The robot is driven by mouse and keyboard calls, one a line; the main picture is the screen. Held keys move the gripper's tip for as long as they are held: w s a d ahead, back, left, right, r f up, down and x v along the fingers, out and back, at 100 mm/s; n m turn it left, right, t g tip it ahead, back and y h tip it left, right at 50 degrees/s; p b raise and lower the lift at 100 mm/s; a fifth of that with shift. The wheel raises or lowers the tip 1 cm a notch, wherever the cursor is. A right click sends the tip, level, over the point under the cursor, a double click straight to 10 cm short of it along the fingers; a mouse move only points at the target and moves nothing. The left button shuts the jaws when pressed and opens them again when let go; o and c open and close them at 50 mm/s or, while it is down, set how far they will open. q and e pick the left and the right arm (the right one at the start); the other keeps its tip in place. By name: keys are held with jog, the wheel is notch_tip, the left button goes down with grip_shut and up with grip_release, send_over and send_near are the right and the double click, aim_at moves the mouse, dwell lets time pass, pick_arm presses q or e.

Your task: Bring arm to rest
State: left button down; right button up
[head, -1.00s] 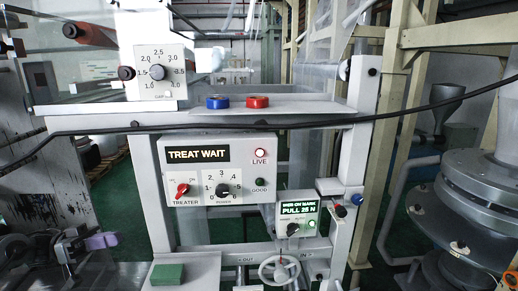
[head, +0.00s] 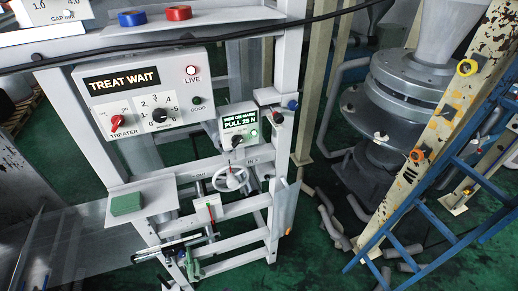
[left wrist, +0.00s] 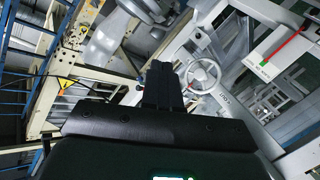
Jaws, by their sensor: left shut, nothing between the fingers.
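My left gripper (left wrist: 163,85) shows in the left wrist view. Its dark fingers are together and nothing shows between them. Beyond the fingers are a handwheel (left wrist: 202,73) and pale machine framing, apart from the fingers as far as I can tell. I make out neither gripper in the head view. The right gripper is in no view.
The control panel (head: 183,71) reads TREAT WAIT. A small display box (head: 240,138) reads PULL 25 N. The handwheel (head: 230,178) is below it. A green block (head: 126,204) sits on a ledge. Blue ladder rails (head: 440,190) stand right. Black cable crosses the top.

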pick_arm(q)
jog(key=s+a+f+g+y, duration=0.1)
jog(key=s+a+g+y, duration=0.8)
jog(key=s+a, duration=0.2)
jog(key=shift+s+a+f, duration=0.25)
jog(key=shift+a+f, duration=0.15)
jog(key=shift+a, duration=0.3)
